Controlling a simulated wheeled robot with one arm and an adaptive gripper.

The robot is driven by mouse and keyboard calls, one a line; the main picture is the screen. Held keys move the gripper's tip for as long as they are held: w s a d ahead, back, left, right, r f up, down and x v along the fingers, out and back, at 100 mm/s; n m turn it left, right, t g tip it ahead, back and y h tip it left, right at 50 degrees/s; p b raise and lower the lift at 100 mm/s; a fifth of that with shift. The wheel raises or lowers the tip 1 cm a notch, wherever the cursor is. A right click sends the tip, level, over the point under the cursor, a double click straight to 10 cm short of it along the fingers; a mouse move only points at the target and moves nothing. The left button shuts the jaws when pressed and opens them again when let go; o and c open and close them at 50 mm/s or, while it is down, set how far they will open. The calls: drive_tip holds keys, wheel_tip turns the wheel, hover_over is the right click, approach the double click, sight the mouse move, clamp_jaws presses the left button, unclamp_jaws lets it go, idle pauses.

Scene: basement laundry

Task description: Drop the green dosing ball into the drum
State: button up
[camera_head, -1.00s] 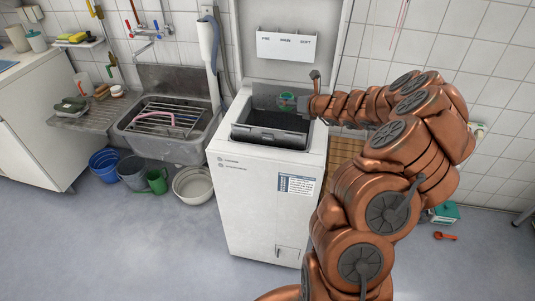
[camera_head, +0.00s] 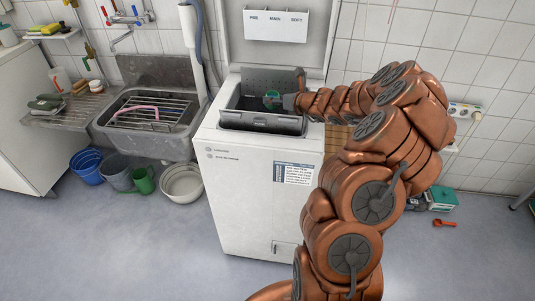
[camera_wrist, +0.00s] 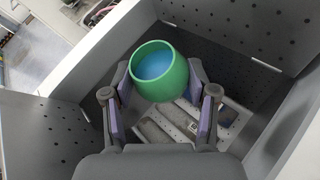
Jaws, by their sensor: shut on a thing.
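The green dosing ball (camera_wrist: 160,70) is an open green cup with blue inside, in the middle of the wrist view. My gripper (camera_wrist: 161,88) is shut on it, one finger on each side. In the head view the ball (camera_head: 271,97) hangs at the top opening of the white washing machine (camera_head: 255,180), whose lid stands open. Below the ball, the wrist view shows the perforated grey drum (camera_wrist: 235,60) and its open flaps. In the head view the drum's inside is mostly hidden by its front flap.
The upright lid (camera_head: 275,25) with a labelled white box stands behind the opening. A steel sink (camera_head: 150,125) with a rack is to the left, with several buckets and basins below. A teal box (camera_head: 441,198) and a red scoop (camera_head: 445,223) lie on the floor at right.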

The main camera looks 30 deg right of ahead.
drive_tip(key=shift+f, duration=0.45)
drive_tip(key=o, duration=1.2)
drive_tip(key=shift+c, duration=0.2)
drive_tip(key=shift+s+r, duration=0.1)
drive_tip(key=v, duration=1.1)
drive_tip(key=shift+s, duration=0.4)
drive_tip(key=shift+d+r, duration=0.1)
drive_tip(key=shift+r, duration=0.1)
